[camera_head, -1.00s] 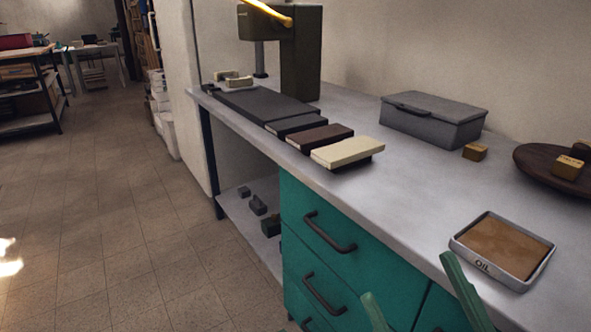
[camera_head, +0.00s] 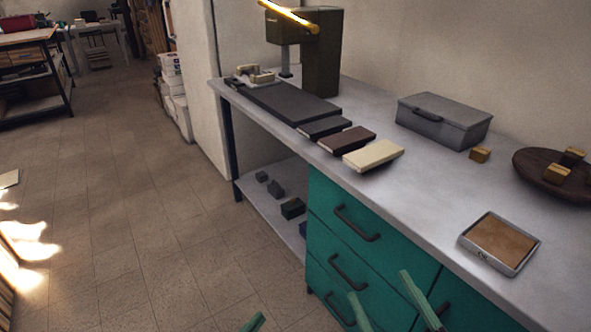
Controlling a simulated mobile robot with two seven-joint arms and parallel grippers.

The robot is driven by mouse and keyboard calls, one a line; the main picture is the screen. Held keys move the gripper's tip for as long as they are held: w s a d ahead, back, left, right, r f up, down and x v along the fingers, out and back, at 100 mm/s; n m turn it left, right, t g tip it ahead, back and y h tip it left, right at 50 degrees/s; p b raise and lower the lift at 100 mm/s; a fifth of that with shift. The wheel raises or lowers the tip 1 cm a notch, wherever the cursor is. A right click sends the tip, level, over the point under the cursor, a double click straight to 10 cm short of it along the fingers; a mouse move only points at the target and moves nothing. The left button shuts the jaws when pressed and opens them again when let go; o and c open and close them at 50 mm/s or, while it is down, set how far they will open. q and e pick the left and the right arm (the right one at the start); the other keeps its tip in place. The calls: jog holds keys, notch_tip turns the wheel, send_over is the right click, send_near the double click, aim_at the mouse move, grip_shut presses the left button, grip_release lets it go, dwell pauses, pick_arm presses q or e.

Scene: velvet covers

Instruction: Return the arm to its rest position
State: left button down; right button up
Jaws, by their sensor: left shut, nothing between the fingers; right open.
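My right gripper (camera_head: 378,284) shows at the bottom, right of centre, as two green fingers spread apart. It is open and empty, in front of the teal drawers (camera_head: 352,262). My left gripper (camera_head: 257,319) shows only as a small green tip at the bottom edge, over the floor. It is shut with nothing visible in it. Both arms behind the fingers are out of frame.
A grey workbench (camera_head: 425,190) runs along the wall. It bears a tray with a brown pad (camera_head: 501,243), a grey lidded box (camera_head: 444,120), a small brass block (camera_head: 480,155), a dark round board (camera_head: 535,172), several flat covers and a press (camera_head: 320,60). The tiled floor (camera_head: 130,220) at left is clear.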

pick_arm(q)
jog(key=s+a+r+n+g+y+p, duration=0.2)
jog(key=s+a+r+n+y+p, duration=0.1)
jog(key=s+n+p, duration=0.4)
jog(key=s+a+r+n+g+y+p, duration=0.3)
jog(key=s+a+r+n+p, duration=0.2)
jog(key=p, duration=0.5)
jog(key=s+r+n, duration=0.2)
jog(key=s, duration=0.1)
jog(key=shift+s+r+n+p, duration=0.3)
jog(key=shift+s, duration=0.05)
pick_arm(e)
jog(key=s+d+f+m+g+h, duration=0.3)
jog(key=s+f+m+g+h, duration=0.1)
jog(key=s+f+g, duration=0.5)
jog(key=shift+s+f+g+h, duration=0.15)
jog(key=shift+f+g+h, duration=0.25)
jog(key=shift+f+g, duration=0.1)
